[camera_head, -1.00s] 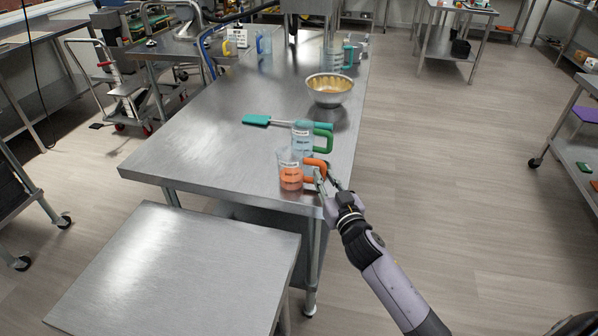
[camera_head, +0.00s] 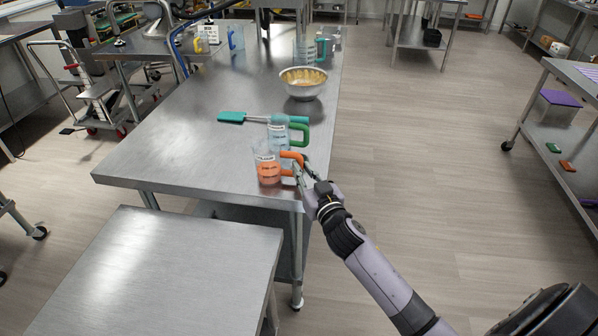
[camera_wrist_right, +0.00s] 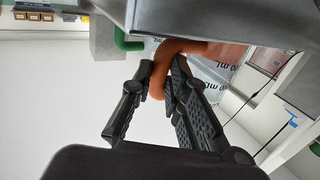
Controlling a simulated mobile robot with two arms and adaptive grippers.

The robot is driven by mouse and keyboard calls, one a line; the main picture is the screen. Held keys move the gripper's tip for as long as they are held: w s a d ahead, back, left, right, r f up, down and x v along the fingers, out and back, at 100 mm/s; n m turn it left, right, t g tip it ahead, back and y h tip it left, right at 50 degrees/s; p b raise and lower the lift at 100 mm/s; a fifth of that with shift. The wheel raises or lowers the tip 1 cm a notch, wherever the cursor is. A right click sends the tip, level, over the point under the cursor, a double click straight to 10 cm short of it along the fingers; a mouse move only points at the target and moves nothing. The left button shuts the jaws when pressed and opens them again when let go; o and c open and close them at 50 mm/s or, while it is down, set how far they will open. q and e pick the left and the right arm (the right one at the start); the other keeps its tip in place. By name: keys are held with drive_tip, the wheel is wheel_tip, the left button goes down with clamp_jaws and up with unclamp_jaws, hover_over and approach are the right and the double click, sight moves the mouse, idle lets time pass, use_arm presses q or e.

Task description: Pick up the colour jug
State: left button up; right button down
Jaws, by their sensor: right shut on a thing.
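The colour jug (camera_head: 268,174), a clear measuring jug with orange contents and an orange handle, stands upright at the near right end of the long steel table in the head view. My right gripper (camera_head: 299,168) reaches it from the right and is shut on its handle. In the right wrist view the orange handle (camera_wrist_right: 182,46) sits between the two black fingers of the gripper (camera_wrist_right: 160,88). The jug's base appears to rest on the table; a small gap cannot be ruled out. My left gripper is not in view.
A similar jug with a green handle (camera_head: 279,131) stands just behind. A teal spatula (camera_head: 232,117) lies behind that, with a steel bowl (camera_head: 303,84) farther back. More jugs stand at the far end. The long table's (camera_head: 160,150) near left is clear; a lower steel table (camera_head: 170,270) is in front.

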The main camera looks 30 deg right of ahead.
wheel_tip(320, 180, up, 20)
drive_tip(key=p, duration=0.1)
drive_tip(key=shift+f+p, duration=0.2)
drive_tip(key=shift+p, duration=0.1)
drive_tip(key=c, duration=2.1)
unclamp_jaws()
drive_tip(key=shift+c, duration=0.2)
clamp_jaws()
